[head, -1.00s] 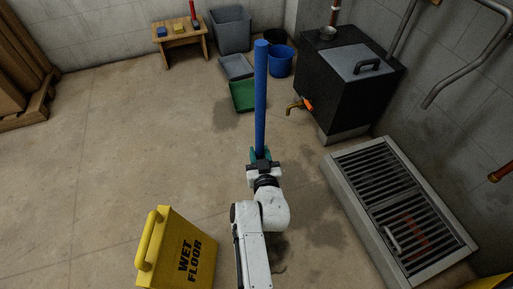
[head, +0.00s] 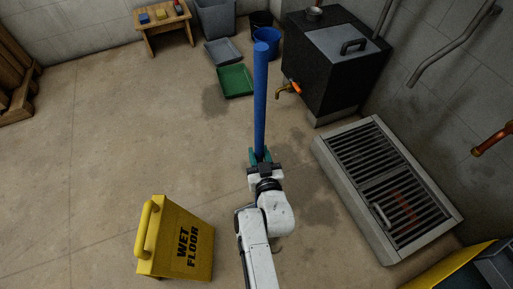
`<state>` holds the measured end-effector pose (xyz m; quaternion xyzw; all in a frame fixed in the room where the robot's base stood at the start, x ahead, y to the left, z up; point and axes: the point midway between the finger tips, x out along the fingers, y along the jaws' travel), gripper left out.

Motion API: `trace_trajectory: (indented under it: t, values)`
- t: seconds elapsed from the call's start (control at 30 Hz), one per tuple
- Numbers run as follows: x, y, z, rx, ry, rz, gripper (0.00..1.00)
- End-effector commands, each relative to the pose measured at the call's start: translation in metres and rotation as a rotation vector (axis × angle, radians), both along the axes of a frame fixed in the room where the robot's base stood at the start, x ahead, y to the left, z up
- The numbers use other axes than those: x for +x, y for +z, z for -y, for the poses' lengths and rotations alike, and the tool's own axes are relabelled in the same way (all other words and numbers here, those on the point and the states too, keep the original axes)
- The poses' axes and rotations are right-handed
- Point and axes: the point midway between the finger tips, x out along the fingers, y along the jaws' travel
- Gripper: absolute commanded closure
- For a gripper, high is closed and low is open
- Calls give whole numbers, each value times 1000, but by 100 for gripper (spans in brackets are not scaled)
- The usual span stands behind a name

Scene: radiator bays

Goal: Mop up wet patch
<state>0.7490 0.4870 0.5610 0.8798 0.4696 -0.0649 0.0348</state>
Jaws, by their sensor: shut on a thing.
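My gripper (head: 261,157) is shut on a long blue pole (head: 260,100), probably the mop handle, which stands nearly upright in the picture. The pole's lower end and any mop head are hidden by my gripper and arm. Dark, damp-looking patches mark the concrete floor: one (head: 318,207) lies right of my arm, and another (head: 215,100) lies near the green tray. I cannot tell how far the patch beside my arm runs beneath it.
A yellow wet floor sign (head: 178,240) stands left of my arm. A floor grate (head: 385,185) and a black tank (head: 335,65) with an orange-handled tap (head: 289,88) are right.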

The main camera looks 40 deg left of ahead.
Motion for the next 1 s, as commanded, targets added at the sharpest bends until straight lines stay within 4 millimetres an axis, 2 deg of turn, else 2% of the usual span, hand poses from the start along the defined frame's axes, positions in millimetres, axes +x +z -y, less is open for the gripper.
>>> trace_trajectory:
  t: [0.27, 0.7, 1.0]
  values:
    - [-4, -2, 10, -4, -1, 0, 100]
    - [-15, -3, 41, -2, -2, 0, 100]
    - [-20, -2, 50, 0, -2, -2, 100]
